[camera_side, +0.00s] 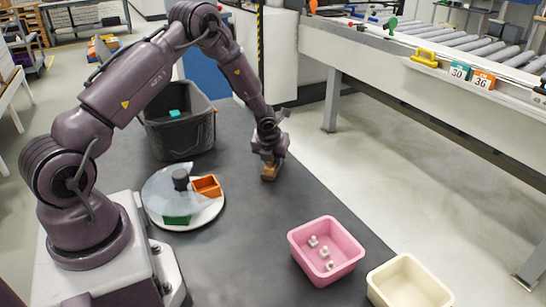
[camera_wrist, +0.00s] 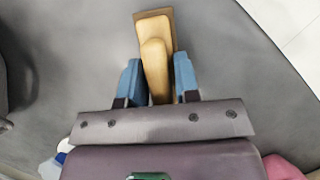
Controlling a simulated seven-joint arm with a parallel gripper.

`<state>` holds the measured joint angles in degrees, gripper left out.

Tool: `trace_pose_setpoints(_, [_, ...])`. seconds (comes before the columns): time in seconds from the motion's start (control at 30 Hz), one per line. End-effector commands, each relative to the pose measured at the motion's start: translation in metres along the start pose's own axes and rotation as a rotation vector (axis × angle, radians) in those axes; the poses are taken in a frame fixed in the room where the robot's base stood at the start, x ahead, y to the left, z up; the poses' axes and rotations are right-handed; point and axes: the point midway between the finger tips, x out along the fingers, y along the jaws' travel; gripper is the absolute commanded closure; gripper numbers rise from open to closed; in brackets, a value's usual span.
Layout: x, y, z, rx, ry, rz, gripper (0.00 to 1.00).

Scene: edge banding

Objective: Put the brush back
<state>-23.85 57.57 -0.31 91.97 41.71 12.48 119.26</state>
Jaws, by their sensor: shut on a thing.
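The brush (camera_side: 270,171) has a tan wooden body. In the side view it is at or just above the dark tabletop, under my gripper (camera_side: 270,153); I cannot tell whether it touches the table. In the wrist view the brush (camera_wrist: 155,62) lies between the two blue fingers of my gripper (camera_wrist: 158,84), which is shut on its raised handle. A wider, flat tan part shows beyond the handle. The bristles are hidden.
A pink bin (camera_side: 326,249) with several white pieces and a cream bin (camera_side: 408,284) are in front. The tabletop (camera_side: 255,225) between is clear.

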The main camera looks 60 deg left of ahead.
Motion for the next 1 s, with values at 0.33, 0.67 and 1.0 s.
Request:
trace_pose_setpoints(0.33, [0.003,0.0,-0.001,0.0,-0.001,-0.001,0.93])
trace_pose_setpoints(0.67, [0.003,0.0,-0.002,0.0,0.0,-0.001,0.45])
trace_pose_setpoints(1.0, [-0.025,0.0,0.001,-0.001,-0.002,-0.002,0.45])
